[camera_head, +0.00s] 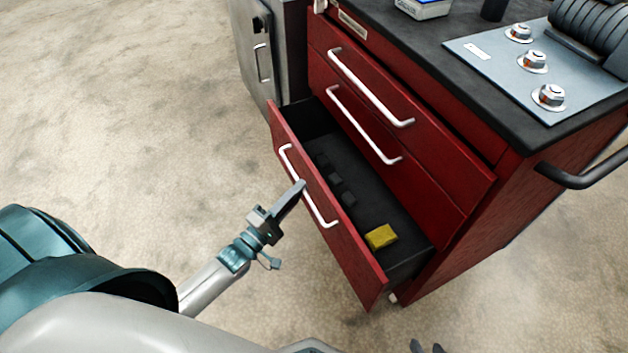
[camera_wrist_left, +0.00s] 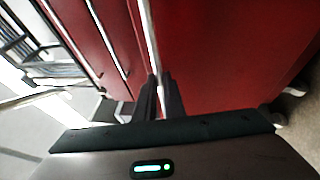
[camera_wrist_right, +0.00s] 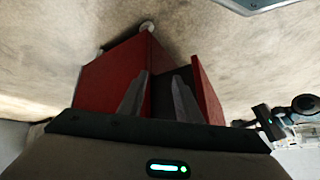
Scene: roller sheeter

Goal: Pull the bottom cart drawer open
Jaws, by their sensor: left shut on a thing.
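The red bottom cart drawer (camera_head: 345,262) stands well out from the cart (camera_head: 470,235), and its dark interior shows in the head view. Its silver handle (camera_head: 319,209) runs along the front panel. My left gripper (camera_head: 299,187) is shut on this handle about its middle. In the left wrist view its dark fingers (camera_wrist_left: 160,98) close around the bar. My right gripper (camera_head: 428,347) shows only as dark tips at the bottom edge of the head view. In the right wrist view its two fingers (camera_wrist_right: 160,95) are apart and empty, with the red drawer and cart beyond them.
A yellow block (camera_head: 380,237) and several dark pieces lie in the drawer. Two upper drawers (camera_head: 395,165) are closed. The roller sheeter (camera_head: 592,40) stands on the cart top. A grey cabinet (camera_head: 262,50) is behind. The floor at left is clear.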

